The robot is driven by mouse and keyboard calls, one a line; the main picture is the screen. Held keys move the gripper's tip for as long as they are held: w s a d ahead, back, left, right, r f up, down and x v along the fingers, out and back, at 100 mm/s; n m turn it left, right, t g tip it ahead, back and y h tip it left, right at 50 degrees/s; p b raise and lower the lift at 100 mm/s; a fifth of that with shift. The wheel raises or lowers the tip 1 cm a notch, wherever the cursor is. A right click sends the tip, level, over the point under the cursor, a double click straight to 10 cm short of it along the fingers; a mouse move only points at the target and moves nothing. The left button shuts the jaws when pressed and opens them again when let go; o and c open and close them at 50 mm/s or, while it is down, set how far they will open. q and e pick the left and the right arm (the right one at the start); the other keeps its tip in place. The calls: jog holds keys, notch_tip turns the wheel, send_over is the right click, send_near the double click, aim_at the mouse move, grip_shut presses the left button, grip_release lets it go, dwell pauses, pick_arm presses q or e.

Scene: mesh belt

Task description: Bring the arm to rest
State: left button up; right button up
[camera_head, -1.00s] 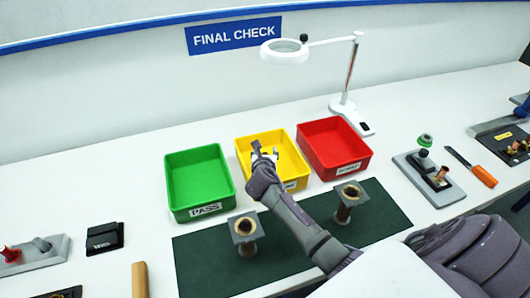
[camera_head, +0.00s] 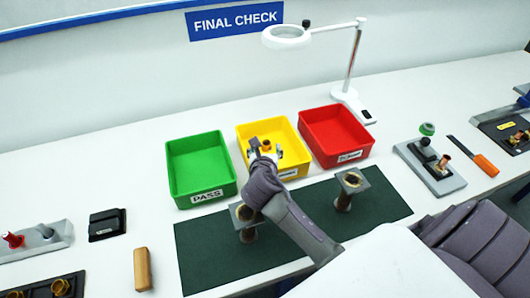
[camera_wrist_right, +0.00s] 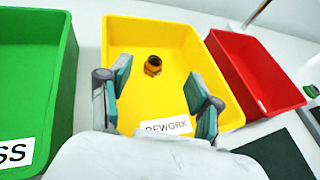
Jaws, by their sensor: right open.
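My right gripper (camera_head: 264,150) is open and empty, at the front part of the yellow tray. In the right wrist view its two fingers (camera_wrist_right: 158,92) are spread wide, with the yellow tray (camera_wrist_right: 118,38) beyond them. A copper-coloured fitting (camera_wrist_right: 153,66) lies in that tray, apart from the fingers. In the head view the fitting (camera_head: 266,146) shows just beyond the fingers. My right arm reaches in from the lower right over the dark green mat. My left gripper is not in view.
A green PASS tray (camera_head: 200,165) and a red tray (camera_head: 335,135) flank the yellow tray. Two stands (camera_head: 352,180) (camera_head: 246,237) rise from the green mat (camera_head: 205,265), one close beneath my arm. A magnifier lamp (camera_head: 287,37) stands behind. An orange-handled tool (camera_head: 486,165) lies at right.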

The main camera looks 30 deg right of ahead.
jog(key=shift+v, duration=0.9)
jog(key=shift+w, duration=0.1)
